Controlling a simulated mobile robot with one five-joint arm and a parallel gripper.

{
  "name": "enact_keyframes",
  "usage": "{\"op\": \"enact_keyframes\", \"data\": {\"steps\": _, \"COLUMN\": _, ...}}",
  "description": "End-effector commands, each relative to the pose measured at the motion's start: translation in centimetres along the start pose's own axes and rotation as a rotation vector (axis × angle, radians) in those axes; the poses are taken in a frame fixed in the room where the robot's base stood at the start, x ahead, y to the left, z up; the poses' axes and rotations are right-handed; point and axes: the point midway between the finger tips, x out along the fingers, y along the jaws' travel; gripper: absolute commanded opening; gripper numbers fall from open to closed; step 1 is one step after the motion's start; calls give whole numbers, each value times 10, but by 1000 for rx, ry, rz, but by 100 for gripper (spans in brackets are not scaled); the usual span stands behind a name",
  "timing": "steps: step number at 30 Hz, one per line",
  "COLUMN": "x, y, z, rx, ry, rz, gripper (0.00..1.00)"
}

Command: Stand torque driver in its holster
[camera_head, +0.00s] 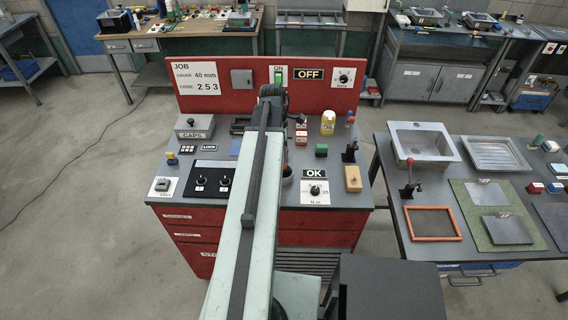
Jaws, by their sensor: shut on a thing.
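My arm reaches away from me over the red workbench (190,221) and bends down at its far end. My gripper (286,150) is mostly hidden behind the arm link. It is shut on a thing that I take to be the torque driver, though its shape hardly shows. A dark, round, upright thing (287,176) stands just below it at the arm's right edge, perhaps the holster. I cannot tell whether the driver touches it or is inside it.
A switch panel (213,180) lies left. A second table (395,190) stands right.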

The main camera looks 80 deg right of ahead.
Motion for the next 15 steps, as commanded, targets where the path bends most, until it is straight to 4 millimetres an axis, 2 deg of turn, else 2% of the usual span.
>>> {"op": "enact_keyframes", "data": {"steps": 2, "x": 5, "y": 0, "z": -1, "rx": 0, "ry": 0, "rz": 0, "gripper": 0}}
{"op": "enact_keyframes", "data": {"steps": 8, "x": 37, "y": 0, "z": -6, "rx": -1, "ry": 0, "rz": 0, "gripper": 0}}
{"op": "enact_keyframes", "data": {"steps": 15, "x": 34, "y": 0, "z": -6, "rx": -1, "ry": 0, "rz": 0, "gripper": 0}}
